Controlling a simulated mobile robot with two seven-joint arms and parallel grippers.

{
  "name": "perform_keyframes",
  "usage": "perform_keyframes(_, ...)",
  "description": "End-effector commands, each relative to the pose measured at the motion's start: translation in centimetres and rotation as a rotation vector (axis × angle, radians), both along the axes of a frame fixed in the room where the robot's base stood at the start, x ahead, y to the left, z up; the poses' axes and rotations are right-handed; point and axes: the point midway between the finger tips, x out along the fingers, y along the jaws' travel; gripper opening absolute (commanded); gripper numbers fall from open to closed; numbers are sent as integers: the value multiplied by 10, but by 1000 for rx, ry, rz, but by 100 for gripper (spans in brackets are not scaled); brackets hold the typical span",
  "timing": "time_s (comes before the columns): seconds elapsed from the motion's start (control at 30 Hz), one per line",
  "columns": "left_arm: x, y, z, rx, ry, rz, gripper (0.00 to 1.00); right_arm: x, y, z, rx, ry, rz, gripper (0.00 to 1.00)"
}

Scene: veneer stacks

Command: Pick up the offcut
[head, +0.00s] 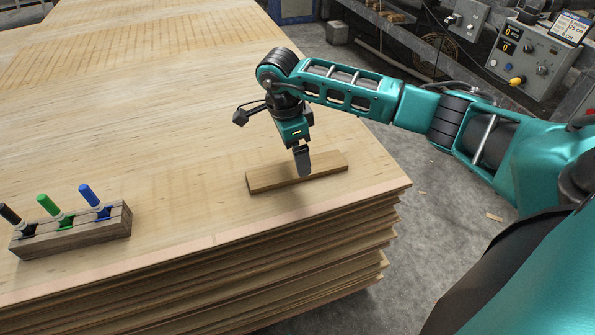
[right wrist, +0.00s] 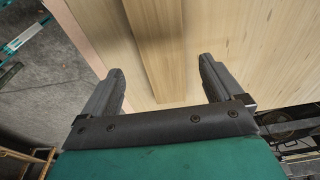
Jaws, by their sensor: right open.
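The offcut (head: 270,178) is a short, flat wooden strip lying on top of the veneer stack (head: 150,110), near its front right corner. In the right wrist view the offcut (right wrist: 155,45) runs away between my two fingers. My right gripper (head: 303,172) points down over the middle of the offcut. It is open, with one finger on each side of the strip in the right wrist view (right wrist: 160,85). I cannot tell how far the fingertips are above the stack. My left gripper is not in view.
A wooden holder (head: 85,232) with black, green and blue markers stands on the stack at the left. The stack's front and right edges drop to a grey floor (head: 425,225). A control box (head: 530,60) stands at the back right. The stack's middle is clear.

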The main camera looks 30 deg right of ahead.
Motion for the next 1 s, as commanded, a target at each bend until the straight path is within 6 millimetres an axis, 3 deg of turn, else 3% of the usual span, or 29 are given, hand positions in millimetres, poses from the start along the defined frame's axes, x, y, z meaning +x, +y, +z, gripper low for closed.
perform_keyframes(0.27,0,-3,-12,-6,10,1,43,2,-2,-43,2,3,-2,94)
perform_keyframes(0.53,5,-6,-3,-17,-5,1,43,2,-3,-46,1,0,0,94)
perform_keyframes(1.0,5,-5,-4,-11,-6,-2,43,2,-4,-45,1,1,0,49)
